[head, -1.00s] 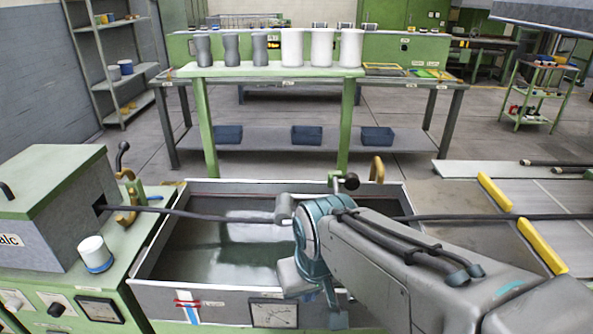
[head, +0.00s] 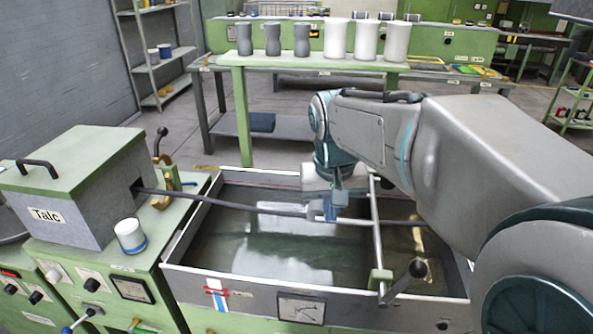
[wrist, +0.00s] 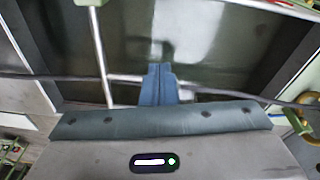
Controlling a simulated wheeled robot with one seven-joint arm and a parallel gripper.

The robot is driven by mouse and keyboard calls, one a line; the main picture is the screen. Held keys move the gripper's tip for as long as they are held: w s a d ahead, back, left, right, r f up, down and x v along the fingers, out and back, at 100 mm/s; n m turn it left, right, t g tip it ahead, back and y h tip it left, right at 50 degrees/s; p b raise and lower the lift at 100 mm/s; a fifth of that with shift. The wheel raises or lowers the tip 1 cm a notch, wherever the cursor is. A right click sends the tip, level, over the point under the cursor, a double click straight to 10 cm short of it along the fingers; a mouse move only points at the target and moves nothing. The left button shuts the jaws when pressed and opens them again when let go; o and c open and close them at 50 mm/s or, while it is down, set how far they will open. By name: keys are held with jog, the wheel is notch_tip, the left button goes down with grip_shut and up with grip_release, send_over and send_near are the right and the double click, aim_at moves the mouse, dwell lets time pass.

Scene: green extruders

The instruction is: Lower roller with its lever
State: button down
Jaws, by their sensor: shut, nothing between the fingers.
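The lever is a short arm with a dark ball knob (head: 418,268). It is tilted up from the near right end of a pale crossbar (head: 376,240) spanning the water trough. What seems to be the roller (head: 317,209), a small grey cylinder, sits at the dark strand beside my gripper; it is partly hidden. My gripper (head: 333,211) points down over the trough, shut and empty, left of the crossbar and well away from the knob. In the wrist view its shut blue fingers (wrist: 158,85) are near the strand, beside the crossbar (wrist: 99,50). The knob is outside the wrist view.
The dark strand (head: 230,202) runs from the grey talc box (head: 75,190) across the trough (head: 185,230). A white cup (head: 130,237) stands on the green cabinet. A table with grey and white cylinders (head: 337,40) stands behind. My arm hides the trough's far right.

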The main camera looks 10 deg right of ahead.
notch_tip(320, 180, up, 5)
jog(key=m+g+h+p, duration=0.1)
jog(key=m+g, duration=0.1)
send_over(314, 202)
jog(key=a, duration=0.3)
jog(key=shift+w+d, duration=0.2)
jog(key=shift+w, duration=0.2)
jog(key=shift+f, duration=0.15)
jog(key=f, duration=0.4)
jog(key=d+f, duration=0.1)
jog(key=f, duration=0.4)
jog(key=d+f, duration=0.1)
jog(key=f, duration=0.3)
jog(key=shift+s+f, duration=0.3)
jog(key=shift+s, duration=0.1)
jog(key=shift+a, duration=0.1)
jog(key=shift+d+f, duration=0.1)
jog(key=shift+d, duration=0.1)
